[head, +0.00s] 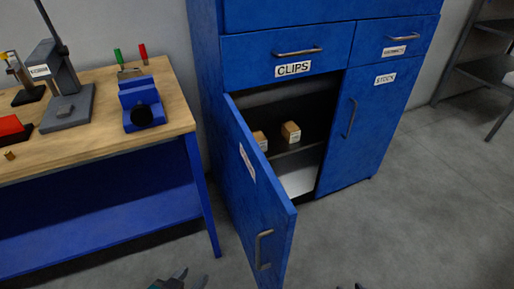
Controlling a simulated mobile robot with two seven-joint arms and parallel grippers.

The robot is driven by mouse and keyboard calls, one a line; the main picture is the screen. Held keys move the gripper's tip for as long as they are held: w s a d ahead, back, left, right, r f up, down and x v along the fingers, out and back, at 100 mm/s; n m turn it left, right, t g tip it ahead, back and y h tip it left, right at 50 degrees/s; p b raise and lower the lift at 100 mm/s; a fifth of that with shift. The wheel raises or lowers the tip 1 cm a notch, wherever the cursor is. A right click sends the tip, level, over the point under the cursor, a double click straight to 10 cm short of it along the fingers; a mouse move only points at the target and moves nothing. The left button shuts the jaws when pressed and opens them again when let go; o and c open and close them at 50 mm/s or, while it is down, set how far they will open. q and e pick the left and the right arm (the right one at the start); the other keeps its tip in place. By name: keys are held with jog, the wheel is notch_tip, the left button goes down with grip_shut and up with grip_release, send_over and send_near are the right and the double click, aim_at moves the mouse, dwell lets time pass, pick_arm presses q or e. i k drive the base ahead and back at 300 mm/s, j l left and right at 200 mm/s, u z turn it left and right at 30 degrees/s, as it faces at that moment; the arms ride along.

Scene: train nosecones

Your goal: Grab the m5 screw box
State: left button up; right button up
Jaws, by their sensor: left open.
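Two small cardboard boxes stand on the inner shelf of the blue cabinet. The right box (291,133) shows fully, with a white label on its front. The left box (260,141) is partly hidden behind the open cabinet door (254,190). The labels are too small to read, so I cannot tell which is the m5 screw box. My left gripper (181,276) is open and empty at the bottom edge, well short of the cabinet and left of the door. Only dark tips of what seems my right gripper (350,287) show at the bottom edge.
The open door juts toward me, with a grey handle (263,250). The right cabinet door (365,125), labelled STOCK, is shut, as is the CLIPS drawer (287,55). A wooden workbench (95,145) with a blue vise (140,100) stands left. Floor is clear at right.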

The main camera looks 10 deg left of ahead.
aim_at(262, 140)
jog(key=k+z, duration=0.25)
jog(key=k+l+z, duration=0.1)
jog(key=k+z, duration=0.15)
jog(key=i+l+z, duration=0.2)
jog(key=z, duration=0.3)
jog(key=i+l+z, duration=0.1)
jog(key=i+z, duration=0.2)
jog(key=z, duration=0.2)
jog(key=i+l+u, duration=0.15)
jog(key=i, duration=0.5)
jog(key=i+l+u, duration=0.15)
jog(key=i, duration=0.5)
jog(key=i+j+u, duration=0.1)
jog(key=u, duration=0.35)
jog(key=i+u, duration=0.3)
jog(key=u, duration=0.15)
jog(key=i+l+u, duration=0.15)
jog(key=u, duration=0.3)
jog(key=i+j+u, duration=0.15)
jog(key=i+u, duration=0.25)
jog(key=i, duration=0.35)
